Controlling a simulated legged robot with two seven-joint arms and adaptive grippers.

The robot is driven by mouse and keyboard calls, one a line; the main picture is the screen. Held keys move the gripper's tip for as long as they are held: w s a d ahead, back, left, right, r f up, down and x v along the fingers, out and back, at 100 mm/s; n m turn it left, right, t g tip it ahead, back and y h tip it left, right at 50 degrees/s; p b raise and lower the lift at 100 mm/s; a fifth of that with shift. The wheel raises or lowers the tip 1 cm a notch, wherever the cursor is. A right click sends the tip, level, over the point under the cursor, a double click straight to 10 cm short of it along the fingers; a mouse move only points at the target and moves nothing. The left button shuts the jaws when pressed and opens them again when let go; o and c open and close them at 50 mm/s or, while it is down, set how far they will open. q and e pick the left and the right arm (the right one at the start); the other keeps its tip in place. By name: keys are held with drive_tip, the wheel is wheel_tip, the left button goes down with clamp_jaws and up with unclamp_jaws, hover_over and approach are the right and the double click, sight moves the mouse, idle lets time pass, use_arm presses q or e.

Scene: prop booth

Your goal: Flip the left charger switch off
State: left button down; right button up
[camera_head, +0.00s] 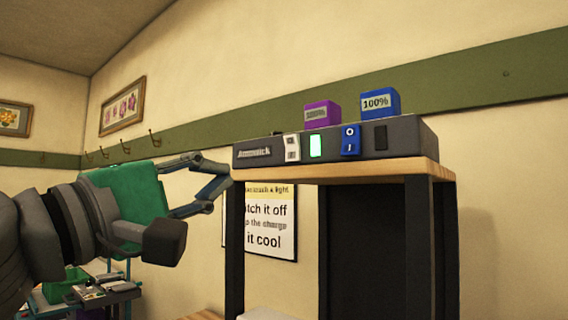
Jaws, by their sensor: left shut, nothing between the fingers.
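The charger (262,153) is a dark grey box on a wooden-topped stand. Its front has a white rocker switch (291,148) at left with a lit green indicator (316,146) beside it. To the right are a blue rocker switch (350,140) and a dark, unlit indicator (380,137). A purple block (321,114) and a blue block (380,103) marked 100% sit on top. My left gripper (222,186) is shut and empty, left of and below the white switch, apart from it in the picture. My right gripper is out of view.
The stand's wooden top (400,168) has a front edge near the gripper, with dark legs (235,250) below. A sign (268,225) hangs on the wall behind. Wall hooks (154,138) and a green bin (66,286) are at left. The space before the charger's front looks clear.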

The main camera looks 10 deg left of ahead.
sight(293, 141)
use_arm(q)
drive_tip(key=shift+s+a+r, duration=0.1)
drive_tip(key=shift+s+r, duration=0.1)
drive_tip(key=shift+r, duration=0.4)
drive_tip(key=p+x, duration=0.3)
drive_tip(key=x, duration=1.1)
drive_tip(key=shift+r, duration=0.2)
